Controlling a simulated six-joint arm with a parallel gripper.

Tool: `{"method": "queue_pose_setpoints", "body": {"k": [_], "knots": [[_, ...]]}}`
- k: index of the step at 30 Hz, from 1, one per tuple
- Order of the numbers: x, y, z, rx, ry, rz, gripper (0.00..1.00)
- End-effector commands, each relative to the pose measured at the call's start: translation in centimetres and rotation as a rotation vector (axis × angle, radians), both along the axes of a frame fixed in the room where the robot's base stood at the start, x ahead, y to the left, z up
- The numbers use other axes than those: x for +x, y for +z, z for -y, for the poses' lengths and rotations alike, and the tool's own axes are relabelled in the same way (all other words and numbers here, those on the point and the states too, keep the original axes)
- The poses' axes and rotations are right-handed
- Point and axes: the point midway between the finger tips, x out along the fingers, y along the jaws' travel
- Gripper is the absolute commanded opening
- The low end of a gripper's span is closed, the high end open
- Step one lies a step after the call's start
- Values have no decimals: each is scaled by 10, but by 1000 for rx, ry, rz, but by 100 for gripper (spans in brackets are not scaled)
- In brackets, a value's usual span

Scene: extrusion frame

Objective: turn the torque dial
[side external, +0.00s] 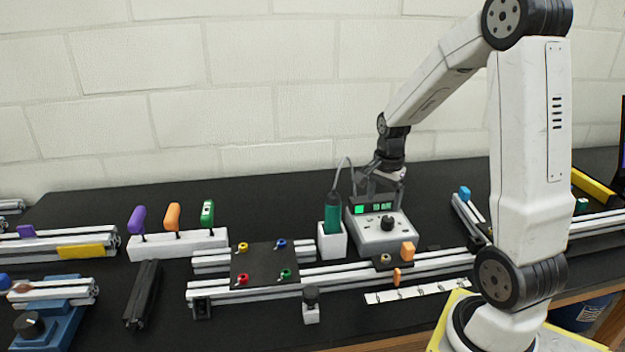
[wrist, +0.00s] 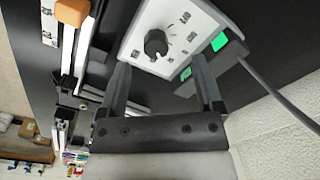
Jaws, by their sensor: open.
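The torque dial (side external: 388,223) is a black round knob on the sloped face of a white control box (side external: 372,240). In the wrist view the dial (wrist: 157,43) shows a pointer and printed marks around it. The box has a green-lit display (side external: 375,208) at its back. My gripper (side external: 388,185) is above the back of the box, behind the dial. In the wrist view my gripper (wrist: 160,75) has its two fingers apart with nothing between them, and the dial lies beyond the fingertips, apart from them.
A green screwdriver (side external: 332,215) stands in a white holder left of the box, its cable rising behind. Aluminium rails (side external: 430,263) with an orange block (side external: 407,250) lie in front. A black plate (side external: 265,265) with coloured fasteners is further left. Black tabletop is clear behind the box.

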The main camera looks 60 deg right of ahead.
Motion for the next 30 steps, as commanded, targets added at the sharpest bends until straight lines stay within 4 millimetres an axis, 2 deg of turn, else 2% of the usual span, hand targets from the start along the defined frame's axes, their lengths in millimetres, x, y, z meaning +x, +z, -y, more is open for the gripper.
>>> {"method": "queue_pose_setpoints", "body": {"k": [1, 5, 17, 30], "knots": [[-3, 1, 9, 5, -60, -6, 84], [-8, 3, 21, 13, -153, -14, 84], [-9, -3, 23, 15, -173, -17, 84], [-10, -48, 23, 15, -171, -19, 84]]}}
